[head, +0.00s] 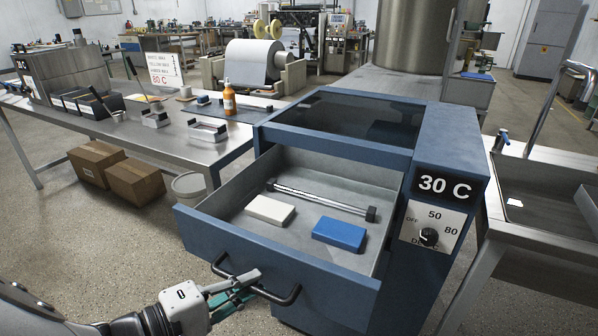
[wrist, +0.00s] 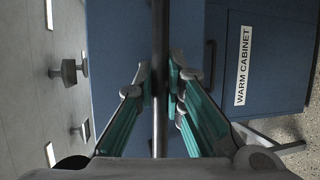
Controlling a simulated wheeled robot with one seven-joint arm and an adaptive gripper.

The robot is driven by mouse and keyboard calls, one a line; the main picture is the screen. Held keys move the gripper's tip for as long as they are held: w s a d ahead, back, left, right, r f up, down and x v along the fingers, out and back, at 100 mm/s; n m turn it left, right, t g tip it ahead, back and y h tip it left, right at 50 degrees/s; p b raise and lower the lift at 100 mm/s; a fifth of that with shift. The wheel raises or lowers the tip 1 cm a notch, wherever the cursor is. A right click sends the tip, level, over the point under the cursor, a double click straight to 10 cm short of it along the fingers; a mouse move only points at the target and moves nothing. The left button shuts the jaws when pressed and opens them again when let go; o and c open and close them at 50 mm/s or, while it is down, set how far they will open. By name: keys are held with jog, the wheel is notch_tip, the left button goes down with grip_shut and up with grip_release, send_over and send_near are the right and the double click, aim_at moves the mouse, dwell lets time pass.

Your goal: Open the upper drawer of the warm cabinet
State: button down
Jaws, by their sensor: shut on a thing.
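The blue warm cabinet (head: 459,150) stands at the centre right in the head view, with a "30 C" display and a dial on its front. Its upper drawer (head: 190,222) is pulled well out. A white block (head: 270,209), a blue block (head: 339,234) and a metal rod with dark ends (head: 318,199) lie inside it. My gripper (head: 250,287) is at the drawer front, shut on the black bar handle (head: 287,299). In the wrist view the handle (wrist: 160,60) runs between the teal fingers (wrist: 160,95). A "WARM CABINET" label (wrist: 243,65) shows on the cabinet there.
A steel table (head: 170,150) with an orange bottle (head: 229,100) and several small parts stands at the left. Cardboard boxes (head: 135,183) and a white bucket (head: 188,187) sit beneath and beside it. Another metal bench (head: 540,235) is close on the cabinet's right.

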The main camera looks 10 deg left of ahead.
jog(key=c, duration=1.6)
grip_release()
jog(key=shift+c, duration=0.2)
jog(key=shift+s+a, duration=0.1)
